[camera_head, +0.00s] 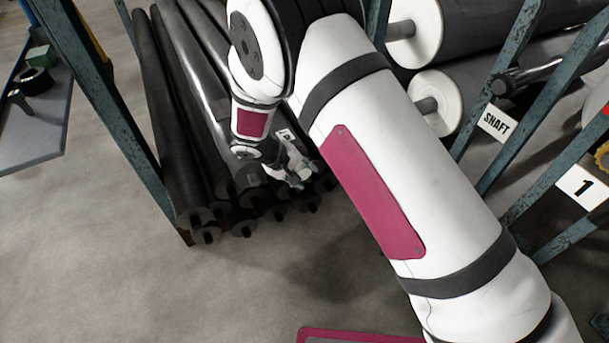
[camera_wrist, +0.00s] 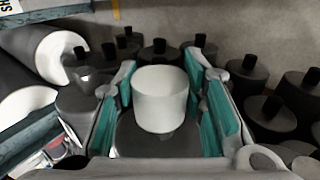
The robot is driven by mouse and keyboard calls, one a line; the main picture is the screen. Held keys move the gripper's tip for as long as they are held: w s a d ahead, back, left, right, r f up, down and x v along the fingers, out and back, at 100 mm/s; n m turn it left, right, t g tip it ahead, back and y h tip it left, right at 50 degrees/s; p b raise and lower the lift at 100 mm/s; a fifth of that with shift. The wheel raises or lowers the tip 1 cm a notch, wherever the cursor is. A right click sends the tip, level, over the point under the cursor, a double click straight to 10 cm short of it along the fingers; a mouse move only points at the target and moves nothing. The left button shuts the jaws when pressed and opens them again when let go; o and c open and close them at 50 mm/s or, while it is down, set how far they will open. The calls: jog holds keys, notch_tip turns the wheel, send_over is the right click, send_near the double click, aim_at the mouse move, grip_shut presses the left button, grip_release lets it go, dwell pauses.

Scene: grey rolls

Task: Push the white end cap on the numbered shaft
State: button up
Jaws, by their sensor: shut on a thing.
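My gripper (camera_wrist: 161,104) has a teal-padded finger on each side of the white end cap (camera_wrist: 160,92) in the wrist view. The cap is a short white cylinder, and a dark surface shows below it. In the head view my gripper (camera_head: 299,177) is low, by the ends of the dark rolls. A metal shaft (camera_head: 545,72) with a dark end lies in the rack at upper right, near a sign reading SHAFT (camera_head: 495,124). A sign with a 1 (camera_head: 582,186) is further right. I cannot tell whether the cap touches any shaft.
Dark rolls (camera_head: 170,120) with stub cores are stacked at left centre, several ends close around my gripper. Large white-ended rolls (camera_head: 425,30) lie in the blue rack (camera_head: 520,50). A shelf (camera_head: 35,125) holds tape at left. The floor (camera_head: 130,290) in front is clear.

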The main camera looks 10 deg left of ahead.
jog(key=shift+w+a, duration=0.15)
jog(key=shift+w, duration=0.1)
jog(key=shift+w+a, duration=0.5)
jog(key=shift+w, duration=0.2)
jog(key=o, duration=1)
jog(key=v, duration=1.2)
